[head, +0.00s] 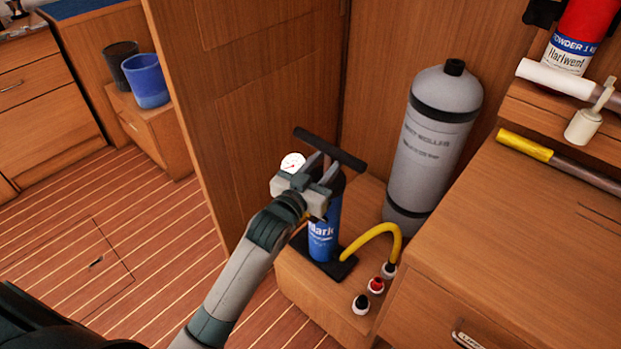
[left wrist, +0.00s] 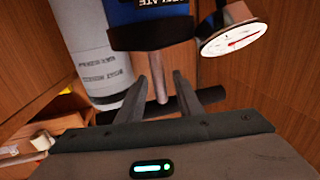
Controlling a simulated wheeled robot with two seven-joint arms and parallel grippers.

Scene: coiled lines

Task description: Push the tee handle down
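The tee handle (head: 345,156) is a black crossbar raised above a blue pump (head: 322,240) standing on a low wooden ledge. It also shows in the left wrist view (left wrist: 190,102), with its pale shaft (left wrist: 160,82) running to the pump body (left wrist: 150,30). My left gripper (head: 322,164) is at the crossbar, its fingers spread. In the left wrist view the fingers (left wrist: 161,84) appear on either side of the shaft, with gaps. I cannot tell whether they touch the bar. The gripper hides the shaft in the head view. My right gripper is out of view.
A grey cylinder (head: 435,130) stands behind the pump. A yellow hose (head: 378,232) arches to the right near several small fittings (head: 376,285). A white gauge (head: 292,162) sits beside the gripper. A wooden partition (head: 275,120) is behind, and a cabinet (head: 500,240) is on the right.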

